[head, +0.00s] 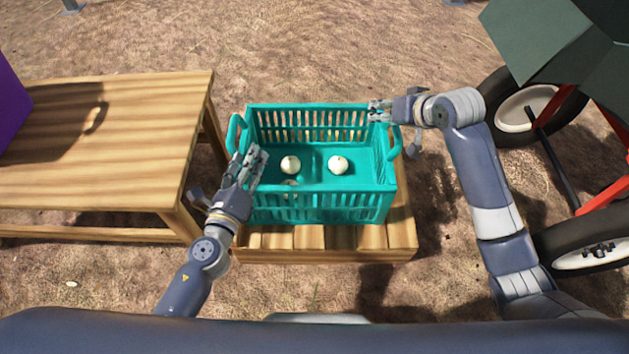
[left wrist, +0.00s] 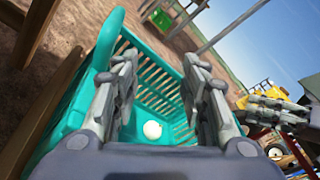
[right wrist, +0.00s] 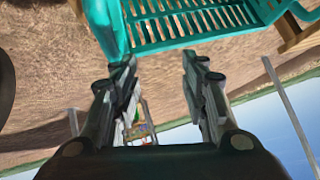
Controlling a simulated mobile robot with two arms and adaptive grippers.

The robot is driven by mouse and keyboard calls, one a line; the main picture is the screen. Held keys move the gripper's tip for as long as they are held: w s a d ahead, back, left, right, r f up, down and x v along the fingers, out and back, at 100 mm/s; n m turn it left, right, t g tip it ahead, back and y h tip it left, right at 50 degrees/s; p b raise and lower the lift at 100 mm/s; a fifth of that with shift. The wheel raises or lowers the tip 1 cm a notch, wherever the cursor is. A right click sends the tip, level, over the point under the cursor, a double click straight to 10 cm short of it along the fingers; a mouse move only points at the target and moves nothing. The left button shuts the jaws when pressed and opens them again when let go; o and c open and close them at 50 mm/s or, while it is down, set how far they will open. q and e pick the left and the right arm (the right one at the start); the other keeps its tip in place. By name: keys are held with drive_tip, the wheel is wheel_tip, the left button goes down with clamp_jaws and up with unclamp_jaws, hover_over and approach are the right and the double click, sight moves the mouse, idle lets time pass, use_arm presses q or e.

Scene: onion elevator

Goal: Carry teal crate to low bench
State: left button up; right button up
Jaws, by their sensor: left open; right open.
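The teal crate (head: 320,209) stands upright on a low slatted wooden bench (head: 325,254) in the head view, with a few pale onions (head: 290,165) inside. My left gripper (head: 254,164) is open over the crate's left side, near its left handle; the left wrist view shows the crate wall (left wrist: 152,70) between and beyond the fingers. My right gripper (head: 374,111) is open at the crate's far right corner, near the right handle. The right wrist view shows the crate (right wrist: 190,25) beyond the fingertips. Neither gripper visibly holds anything; contact with the crate cannot be told.
A taller wooden table (head: 110,150) stands close on the left, with a purple object (head: 10,105) at its edge. A wheeled machine with a green hopper (head: 555,45) stands on the right. Bare ground lies behind the crate.

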sight(235, 118)
use_arm(q)
drive_tip(key=a+m+y, duration=0.1)
drive_tip(key=a, duration=0.1)
drive_tip(key=a+f+m+y, duration=0.1)
drive_tip(key=a, duration=0.1)
drive_tip(key=w+a+m+t+y, duration=0.1)
drive_tip(key=a+m, duration=0.1)
drive_tip(key=shift+f, duration=0.3)
use_arm(e)
drive_tip(key=s+d+g, duration=0.1)
drive_tip(key=s+d+f+g+h, duration=0.1)
drive_tip(key=d, duration=0.1)
drive_tip(key=s+d+g, duration=0.1)
drive_tip(key=g, duration=0.1)
drive_tip(key=shift+d+f+m+h, duration=0.15)
drive_tip(key=shift+d+m+h, duration=0.15)
drive_tip(key=shift+d+m, duration=0.1)
use_arm(q)
drive_tip(key=w, duration=1.1)
use_arm(e)
drive_tip(key=x, duration=1.1)
use_arm(q)
drive_tip(key=shift+s, duration=0.1)
clamp_jaws()
use_arm(e)
clamp_jaws()
